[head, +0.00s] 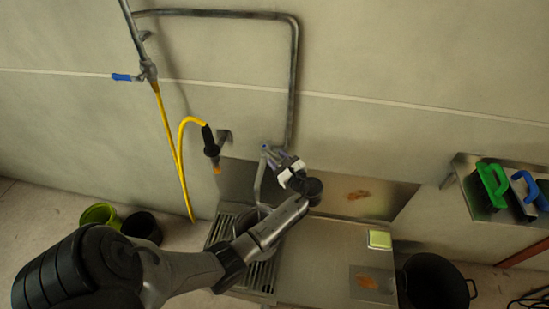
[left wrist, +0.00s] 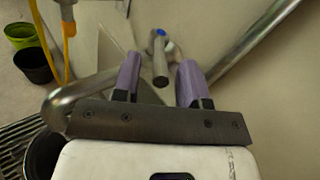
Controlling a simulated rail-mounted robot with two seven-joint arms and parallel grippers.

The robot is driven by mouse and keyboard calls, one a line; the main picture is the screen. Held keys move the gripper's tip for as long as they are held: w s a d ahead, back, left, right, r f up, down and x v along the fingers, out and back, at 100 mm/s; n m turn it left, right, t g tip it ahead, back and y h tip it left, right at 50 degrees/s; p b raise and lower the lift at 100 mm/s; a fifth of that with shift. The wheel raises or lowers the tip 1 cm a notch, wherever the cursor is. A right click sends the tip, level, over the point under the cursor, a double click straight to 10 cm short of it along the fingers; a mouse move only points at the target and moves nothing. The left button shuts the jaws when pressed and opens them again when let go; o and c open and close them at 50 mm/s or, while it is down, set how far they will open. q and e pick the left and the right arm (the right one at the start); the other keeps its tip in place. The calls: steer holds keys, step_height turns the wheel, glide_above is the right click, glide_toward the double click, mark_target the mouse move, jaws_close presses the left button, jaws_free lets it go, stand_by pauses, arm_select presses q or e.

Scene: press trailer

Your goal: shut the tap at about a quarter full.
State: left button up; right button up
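The tap (head: 257,186) stands against the wall behind the sink, its metal spout bent down at the left. In the left wrist view its lever (left wrist: 160,72), with a blue dot at its base, points toward the camera between my fingers. My left gripper (head: 271,151) is at the tap; its two purple fingers (left wrist: 160,78) are apart, one each side of the lever, with gaps showing. A dark container (left wrist: 42,158) sits below the spout on the grate, mostly hidden by my arm in the head view. Its water level and any stream cannot be made out. My right gripper is out of view.
A slatted drain grate (head: 262,277) joins a steel counter (head: 320,262) with a yellow-green sponge (head: 380,239). A yellow hose (head: 167,130) hangs at the left. Green and black buckets (head: 99,214) stand on the floor. A black pot (head: 434,282) is at right.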

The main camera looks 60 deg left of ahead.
arm_select(q)
steer(key=shift+s+a, duration=0.15)
steer(key=shift+a, duration=0.8)
jaws_close()
